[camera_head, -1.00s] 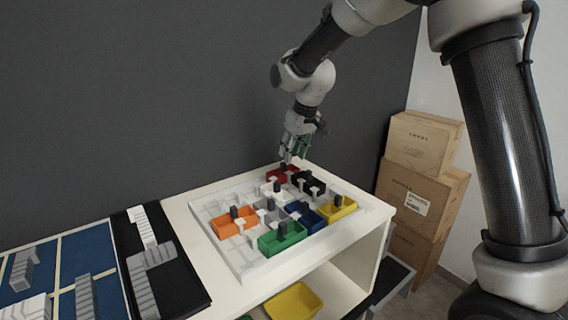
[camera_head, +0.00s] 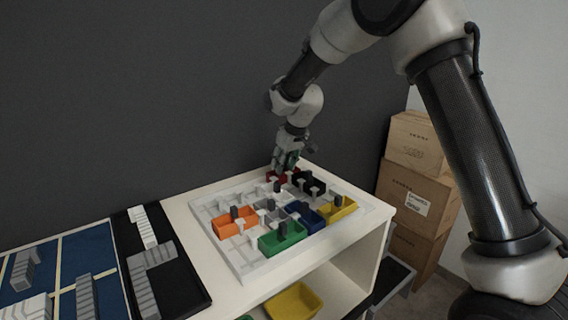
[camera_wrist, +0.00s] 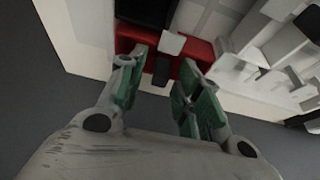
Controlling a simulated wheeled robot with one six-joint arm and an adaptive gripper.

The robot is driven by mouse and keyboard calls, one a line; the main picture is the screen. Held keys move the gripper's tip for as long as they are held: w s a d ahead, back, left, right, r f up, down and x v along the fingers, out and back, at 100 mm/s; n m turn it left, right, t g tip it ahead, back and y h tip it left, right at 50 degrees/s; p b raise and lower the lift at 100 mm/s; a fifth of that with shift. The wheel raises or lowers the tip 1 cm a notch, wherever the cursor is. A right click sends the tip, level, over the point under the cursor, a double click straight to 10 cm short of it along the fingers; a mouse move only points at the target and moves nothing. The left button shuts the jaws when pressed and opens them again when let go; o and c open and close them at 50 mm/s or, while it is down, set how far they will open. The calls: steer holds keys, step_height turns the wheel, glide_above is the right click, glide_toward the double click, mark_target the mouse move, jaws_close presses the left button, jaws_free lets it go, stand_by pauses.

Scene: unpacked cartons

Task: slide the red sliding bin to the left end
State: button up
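The red sliding bin (camera_head: 271,177) sits in the back row of the white grid tray (camera_head: 232,262), partly hidden by my gripper (camera_head: 286,166). In the wrist view the red bin (camera_wrist: 204,50) lies just beyond my gripper (camera_wrist: 163,66). Its dark upright handle (camera_wrist: 163,69) shows between the two green-padded fingers, with a gap on each side. My gripper is open and low over the bin, and no grip on the handle shows.
A black bin (camera_head: 312,184) sits just right of the red one. Orange (camera_head: 229,229), green (camera_head: 278,242), blue (camera_head: 311,218) and yellow (camera_head: 339,212) bins stand nearer the front. A dark wall (camera_head: 130,100) rises behind; cartons (camera_head: 414,190) are stacked at right.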

jaws_close()
steer(key=s+a, duration=0.4)
steer(key=a, duration=0.2)
steer(key=s+a, duration=0.5)
steer(key=a, duration=0.2)
steer(key=s+a, duration=0.4)
steer(key=a, duration=0.3)
steer(key=shift+s+a, duration=0.1)
steer(key=shift+s, duration=0.25)
steer(key=shift+o, duration=1)
jaws_free()
steer(key=shift+s+a, duration=0.1)
steer(key=shift+a, duration=0.05)
